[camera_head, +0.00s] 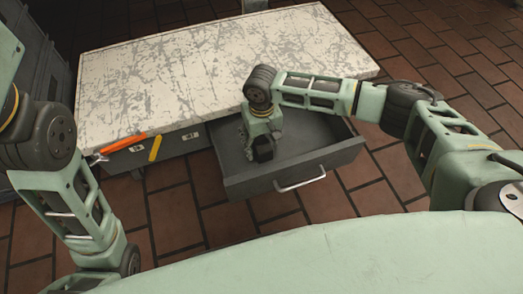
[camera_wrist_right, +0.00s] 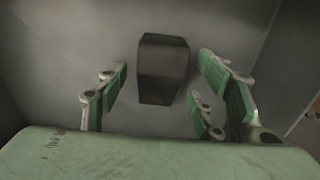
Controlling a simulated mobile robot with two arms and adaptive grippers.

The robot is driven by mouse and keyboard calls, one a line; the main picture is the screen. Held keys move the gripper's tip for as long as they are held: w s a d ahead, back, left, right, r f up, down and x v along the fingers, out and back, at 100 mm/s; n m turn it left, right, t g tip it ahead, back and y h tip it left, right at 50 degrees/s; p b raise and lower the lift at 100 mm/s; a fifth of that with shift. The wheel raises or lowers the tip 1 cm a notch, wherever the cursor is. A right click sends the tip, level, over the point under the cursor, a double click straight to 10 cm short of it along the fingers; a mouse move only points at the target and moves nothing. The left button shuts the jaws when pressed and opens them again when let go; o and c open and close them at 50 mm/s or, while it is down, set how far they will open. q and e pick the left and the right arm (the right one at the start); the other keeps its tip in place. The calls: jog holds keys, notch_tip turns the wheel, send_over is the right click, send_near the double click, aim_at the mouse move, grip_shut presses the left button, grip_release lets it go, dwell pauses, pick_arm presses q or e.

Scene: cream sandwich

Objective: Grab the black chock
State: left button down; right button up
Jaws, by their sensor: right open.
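The black chock (camera_wrist_right: 162,70) lies on the grey floor of the open drawer (camera_head: 310,140), seen in the right wrist view. In the head view a dark block (camera_head: 263,149) shows just below my right gripper (camera_head: 258,143), which reaches down into the drawer. In the right wrist view my right gripper (camera_wrist_right: 165,100) is open, with its green-padded fingers on either side of the chock and a gap to each side. The fingers do not visibly grip it. My left arm shows at the left in the head view, but its fingers are out of view.
The drawer has a metal handle (camera_head: 300,181) at its front and raised walls around my right gripper. The worn white tabletop (camera_head: 210,70) lies above and behind it. An orange-handled tool (camera_head: 124,143) and a yellow strip (camera_head: 155,148) are at the table's front left edge.

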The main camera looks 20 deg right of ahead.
jog(key=shift+f, duration=0.2)
jog(key=c, duration=1.3)
